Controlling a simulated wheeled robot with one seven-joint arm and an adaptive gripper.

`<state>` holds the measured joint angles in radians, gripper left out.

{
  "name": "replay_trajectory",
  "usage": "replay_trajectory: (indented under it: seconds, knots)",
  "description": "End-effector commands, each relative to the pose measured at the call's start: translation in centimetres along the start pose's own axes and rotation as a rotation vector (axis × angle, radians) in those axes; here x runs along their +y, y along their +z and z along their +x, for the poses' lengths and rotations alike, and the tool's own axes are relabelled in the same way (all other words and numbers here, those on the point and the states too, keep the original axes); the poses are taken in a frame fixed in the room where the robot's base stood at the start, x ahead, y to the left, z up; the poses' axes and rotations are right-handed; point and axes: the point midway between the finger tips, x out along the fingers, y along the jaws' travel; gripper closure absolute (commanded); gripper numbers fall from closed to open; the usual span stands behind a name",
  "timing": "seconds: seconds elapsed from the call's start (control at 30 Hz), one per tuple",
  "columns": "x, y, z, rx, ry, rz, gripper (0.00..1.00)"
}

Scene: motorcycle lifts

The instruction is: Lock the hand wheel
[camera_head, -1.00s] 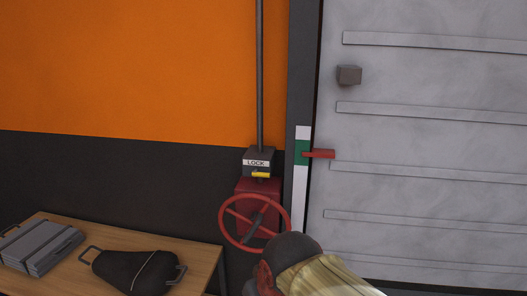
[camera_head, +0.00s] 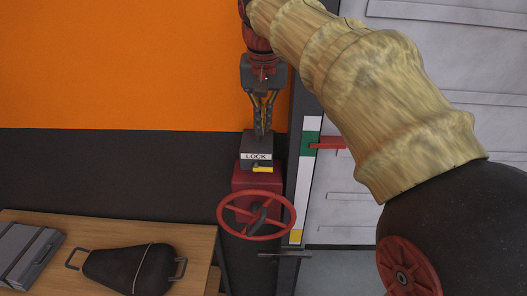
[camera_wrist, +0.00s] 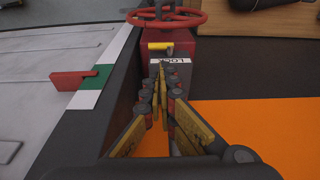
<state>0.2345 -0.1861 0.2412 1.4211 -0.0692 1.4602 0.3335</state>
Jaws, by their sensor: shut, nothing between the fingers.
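The red hand wheel (camera_head: 255,237) is on a red housing (camera_head: 243,180) low on the wall; its rim shows at the top of the wrist view (camera_wrist: 168,24). A dark box labelled LOCK (camera_head: 257,146) sits on the housing, with a yellow tab (camera_head: 263,169) at its lower front. The tab also shows in the wrist view (camera_wrist: 159,46). My gripper (camera_head: 263,131) is shut and empty, pointing down at the top of the lock box. In the wrist view its fingertips (camera_wrist: 160,72) overlap the box's near edge; I cannot tell whether they touch it.
A grey ribbed door (camera_head: 430,50) is at right. A red pointer (camera_head: 327,142) lines up with the green band (camera_head: 309,144) on the frame's strip. A wooden table (camera_head: 150,225) at lower left holds a dark bag-like object (camera_head: 130,268) and a grey case (camera_head: 25,255).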

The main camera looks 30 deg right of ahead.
Motion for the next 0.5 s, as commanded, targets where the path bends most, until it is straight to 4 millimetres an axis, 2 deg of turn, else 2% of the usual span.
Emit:
replay_trajectory:
  seconds: [0.07, 0.5]
  knots:
    - [0.17, 0.57, 0.28, -0.022, 0.008, 0.020, 1.00]
    - [0.17, 0.60, 0.73, -0.022, 0.008, 0.026, 1.00]
